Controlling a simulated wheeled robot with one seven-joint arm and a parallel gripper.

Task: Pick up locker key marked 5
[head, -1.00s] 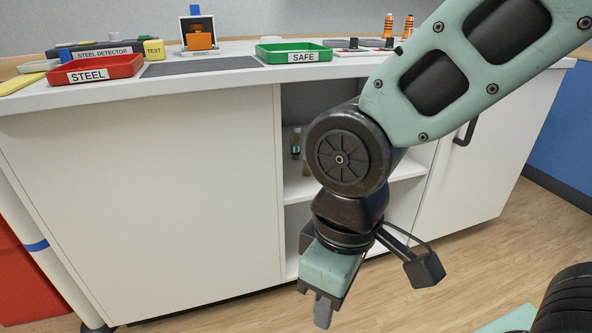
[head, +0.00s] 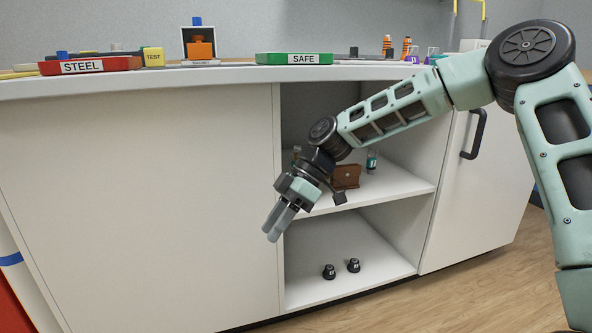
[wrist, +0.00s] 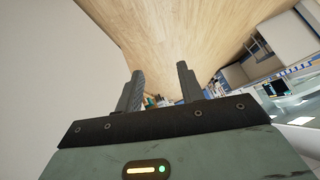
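I cannot make out a locker key marked 5 in either view. My gripper (head: 272,230) is in front of the white cabinet, left of the open shelf bay, its fingers pointing down and left. It also shows in the wrist view (wrist: 160,80), where the two fingers stand apart with nothing between them. A brown object (head: 346,177) stands on the middle shelf (head: 400,182), partly hidden by my arm.
Two small black labelled objects (head: 329,271) (head: 354,265) sit on the bottom shelf (head: 385,262). The counter holds a red STEEL tray (head: 120,65), a green SAFE tray (head: 270,58) and an orange block (head: 200,49) in a white frame.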

